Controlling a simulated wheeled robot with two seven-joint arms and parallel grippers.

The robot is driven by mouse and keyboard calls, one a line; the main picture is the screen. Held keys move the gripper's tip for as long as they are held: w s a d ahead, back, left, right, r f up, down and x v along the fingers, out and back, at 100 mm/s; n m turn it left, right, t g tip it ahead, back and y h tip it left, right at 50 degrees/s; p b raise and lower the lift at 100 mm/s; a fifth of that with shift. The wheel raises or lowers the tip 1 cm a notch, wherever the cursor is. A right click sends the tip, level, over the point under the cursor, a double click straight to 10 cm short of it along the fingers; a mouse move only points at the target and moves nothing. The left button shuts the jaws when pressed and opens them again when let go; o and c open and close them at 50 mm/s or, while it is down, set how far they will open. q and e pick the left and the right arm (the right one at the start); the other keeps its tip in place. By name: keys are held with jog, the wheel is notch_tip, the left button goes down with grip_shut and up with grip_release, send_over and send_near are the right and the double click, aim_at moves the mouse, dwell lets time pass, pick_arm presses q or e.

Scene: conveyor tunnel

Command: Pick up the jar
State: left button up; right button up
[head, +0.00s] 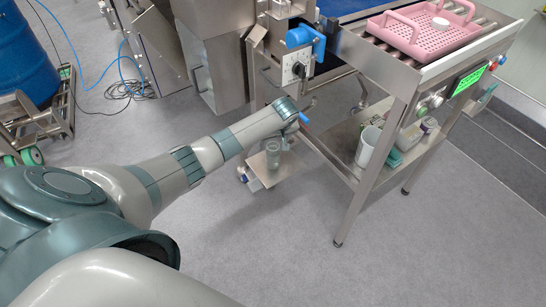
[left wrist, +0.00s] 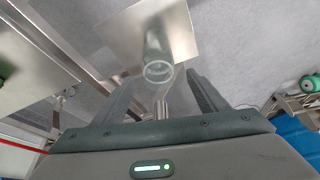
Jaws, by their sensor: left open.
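The jar is a clear glass cylinder (head: 273,151) standing on a small square steel plate (head: 258,180) beside the bench leg. In the left wrist view the jar (left wrist: 158,62) shows ahead of the fingers, roughly midway between them, with its round rim toward me. The steel plate (left wrist: 120,32) shows behind it there. My left gripper (left wrist: 160,82) is open, and its two dark fingers look apart from the jar with nothing held. In the head view the left gripper (head: 291,128) is just above and to the right of the jar, its fingers partly hidden. My right gripper is not in view.
A steel bench (head: 375,95) stands right of the jar, its leg close by. It carries a pink basket (head: 406,41); its lower shelf holds a white container (head: 367,147) and several small items. A control box (head: 297,68) is above the gripper. Floor is clear in front.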

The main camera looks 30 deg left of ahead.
aim_at(273, 145)
pick_arm(q)
jog(key=shift+d+x, duration=0.1)
jog(key=shift+x, duration=0.75)
jog(key=shift+d+x, duration=0.15)
jog(key=shift+x, duration=0.75)
jog(key=c, duration=1.7)
jog(key=shift+s+d+r, duration=0.1)
jog(key=shift+r, duration=0.6)
jog(key=s+d, duration=1.1)
jog(key=d, duration=0.3)
jog(key=shift+w, duration=0.1)
